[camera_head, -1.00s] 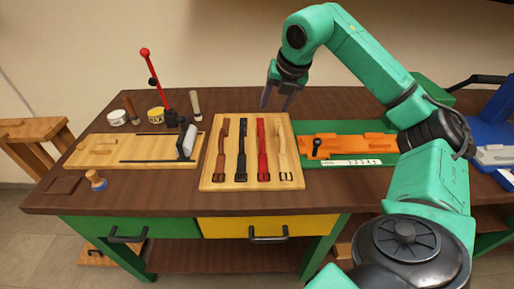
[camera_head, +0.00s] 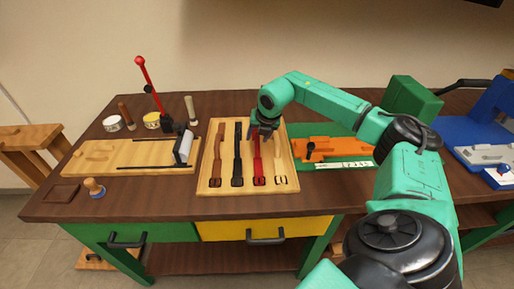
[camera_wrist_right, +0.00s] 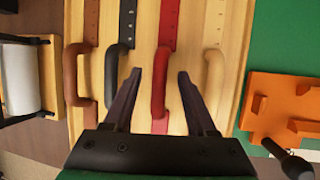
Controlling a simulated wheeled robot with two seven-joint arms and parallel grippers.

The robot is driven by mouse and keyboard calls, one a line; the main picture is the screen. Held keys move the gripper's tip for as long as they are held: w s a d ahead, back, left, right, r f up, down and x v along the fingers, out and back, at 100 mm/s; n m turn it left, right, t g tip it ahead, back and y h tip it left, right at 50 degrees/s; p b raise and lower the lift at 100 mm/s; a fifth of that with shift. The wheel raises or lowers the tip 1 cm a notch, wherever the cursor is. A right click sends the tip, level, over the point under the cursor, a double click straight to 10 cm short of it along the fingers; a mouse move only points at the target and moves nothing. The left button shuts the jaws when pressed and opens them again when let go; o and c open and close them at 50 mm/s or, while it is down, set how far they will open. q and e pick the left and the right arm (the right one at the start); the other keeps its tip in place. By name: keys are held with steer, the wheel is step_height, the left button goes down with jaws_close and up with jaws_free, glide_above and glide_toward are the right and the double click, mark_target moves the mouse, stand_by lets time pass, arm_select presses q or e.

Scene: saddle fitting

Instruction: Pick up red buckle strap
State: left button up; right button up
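The red buckle strap (camera_head: 258,168) lies on a light wooden board, third from the left in a row of straps. Its upper part is hidden by my right gripper (camera_head: 264,133) in the head view. In the right wrist view, my right gripper (camera_wrist_right: 159,74) is open, with one dark finger on each side of the red strap's raised loop (camera_wrist_right: 158,92). The left finger is between the black and red straps, the right one between the red and tan straps. I cannot tell whether the fingers touch the strap. My left gripper is not in view.
A brown strap (camera_head: 217,168), a black strap (camera_head: 238,168) and a tan strap (camera_head: 280,172) share the board (camera_head: 208,150). An orange fixture (camera_head: 335,150) on a green mat stands to the right. A wooden jig (camera_head: 100,160) and red lever (camera_head: 150,85) are to the left.

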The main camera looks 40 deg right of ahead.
jaws_close()
steer(key=shift+r, duration=0.15)
